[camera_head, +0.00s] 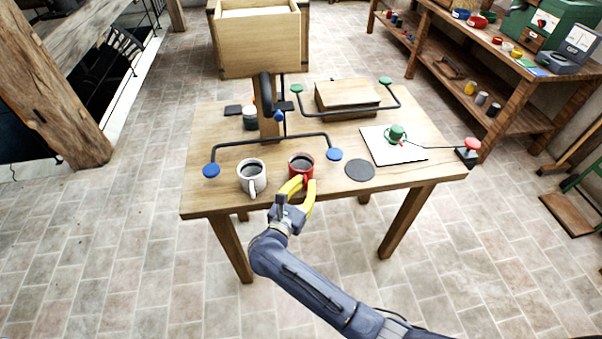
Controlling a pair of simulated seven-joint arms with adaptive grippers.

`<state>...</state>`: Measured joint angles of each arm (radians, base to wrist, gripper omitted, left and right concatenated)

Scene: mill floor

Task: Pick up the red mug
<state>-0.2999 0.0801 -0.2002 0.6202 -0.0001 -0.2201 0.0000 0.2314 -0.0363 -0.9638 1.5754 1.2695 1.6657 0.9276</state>
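The red mug (294,168) stands upright near the front edge of the wooden table (225,202), with dark contents. My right gripper (304,182) reaches in from the lower right, its yellow fingers spread apart at the near side of the mug. The fingertips overlap the lower front of the mug in the view, around where its handle seems to be. I cannot tell whether they touch it. My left gripper is not in view.
A white mug (252,175) stands close to the left of the red one. A dark round coaster (360,170) lies to the right. A dark bar with blue discs (334,154) runs just behind the mugs. A wooden box (347,97) lies farther back.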

